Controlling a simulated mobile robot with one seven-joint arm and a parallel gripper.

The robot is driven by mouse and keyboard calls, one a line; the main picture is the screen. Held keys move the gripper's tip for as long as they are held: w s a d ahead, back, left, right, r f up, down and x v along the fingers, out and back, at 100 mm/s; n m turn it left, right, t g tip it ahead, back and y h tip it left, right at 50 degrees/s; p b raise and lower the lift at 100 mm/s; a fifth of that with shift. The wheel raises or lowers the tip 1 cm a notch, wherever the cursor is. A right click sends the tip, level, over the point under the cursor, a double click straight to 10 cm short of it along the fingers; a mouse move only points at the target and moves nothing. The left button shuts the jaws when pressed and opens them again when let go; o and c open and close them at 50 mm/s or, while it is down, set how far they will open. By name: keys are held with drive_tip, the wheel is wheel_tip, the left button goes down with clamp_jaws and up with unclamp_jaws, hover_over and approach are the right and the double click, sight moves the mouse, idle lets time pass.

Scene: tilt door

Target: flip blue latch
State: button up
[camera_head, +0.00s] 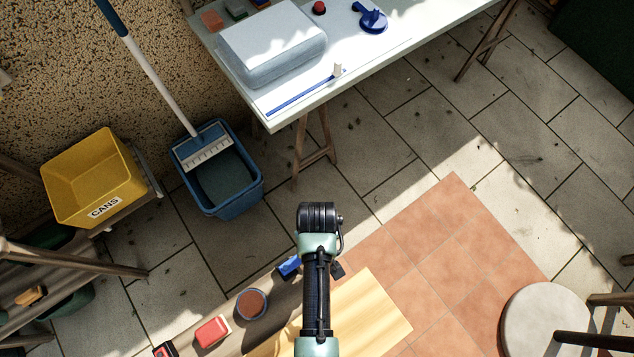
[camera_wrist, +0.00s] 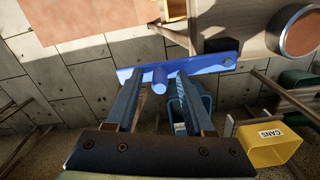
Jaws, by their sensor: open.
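The blue latch (camera_wrist: 215,63) is a long flat bar with a short round peg (camera_wrist: 160,82) in the wrist view. My gripper (camera_wrist: 157,76) is open, with its fingertips at the bar. The peg shows between the two fingers, with gaps on both sides; I cannot tell whether either finger touches the bar. In the head view only a small blue part of the latch (camera_head: 289,266) shows beside my arm, at the edge of a wooden board. My arm hides the rest of it and most of the gripper.
The brown board (camera_head: 268,276) also carries a round reddish disc (camera_head: 251,304) and a red block (camera_head: 213,331). A light wooden panel (camera_head: 375,318) lies right of my arm. A blue bucket (camera_head: 218,190), a yellow CANS bin (camera_head: 92,175) and a white table (camera_head: 275,115) stand beyond.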

clamp_jaws()
idle(1.4)
